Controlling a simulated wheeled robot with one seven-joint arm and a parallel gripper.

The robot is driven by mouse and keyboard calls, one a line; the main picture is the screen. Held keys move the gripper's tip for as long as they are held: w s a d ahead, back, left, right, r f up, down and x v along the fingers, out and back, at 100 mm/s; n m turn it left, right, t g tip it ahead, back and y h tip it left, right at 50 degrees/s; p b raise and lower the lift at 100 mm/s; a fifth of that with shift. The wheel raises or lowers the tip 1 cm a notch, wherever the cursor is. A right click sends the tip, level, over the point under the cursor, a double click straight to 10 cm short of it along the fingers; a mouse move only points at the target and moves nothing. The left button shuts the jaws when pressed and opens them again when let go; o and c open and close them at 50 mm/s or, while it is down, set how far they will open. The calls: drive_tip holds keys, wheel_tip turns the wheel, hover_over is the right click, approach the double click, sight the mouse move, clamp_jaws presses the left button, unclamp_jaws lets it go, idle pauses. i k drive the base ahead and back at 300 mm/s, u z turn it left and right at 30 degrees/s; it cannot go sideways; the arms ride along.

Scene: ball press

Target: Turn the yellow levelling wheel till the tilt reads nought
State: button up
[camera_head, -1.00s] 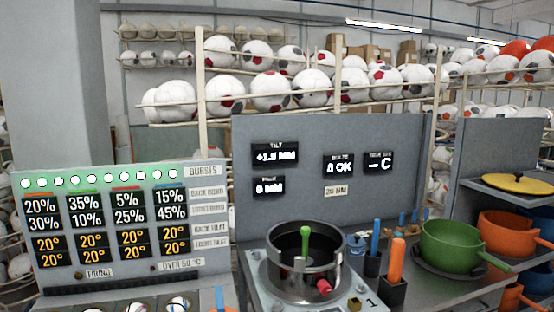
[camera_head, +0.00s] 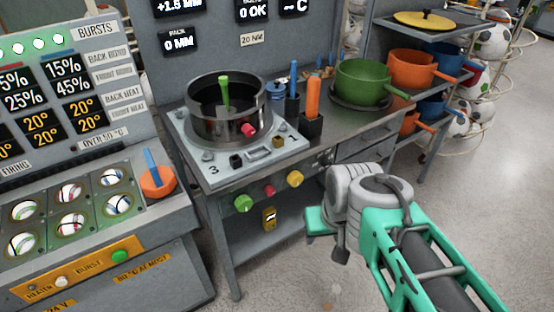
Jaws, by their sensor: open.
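The yellow levelling wheel (camera_head: 295,179) is a small round knob on the front of the bench, below the press plate, at the right end of a row of knobs. The tilt display (camera_head: 182,8) is cut by the top edge and reads +1.5 MM. The press plate (camera_head: 205,170) carries a dark round pot (camera_head: 205,127) with a green upright handle and a red knob. My grey and teal arm comes in from the lower right, with its elbow-like joint right of and below the yellow wheel.
A red knob (camera_head: 269,190) and a green knob (camera_head: 243,203) sit left of the yellow wheel. Blue and orange handles stand in a dark holder (camera_head: 311,128) on the bench. A green pan (camera_head: 362,80) stands further right. The floor on the right is clear.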

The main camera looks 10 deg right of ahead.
sight(295, 178)
drive_tip(key=u, duration=0.05)
drive_tip(key=k, duration=0.5)
drive_tip(key=z, duration=0.85)
drive_tip(key=i, duration=0.75)
drive_tip(key=u, duration=2.25)
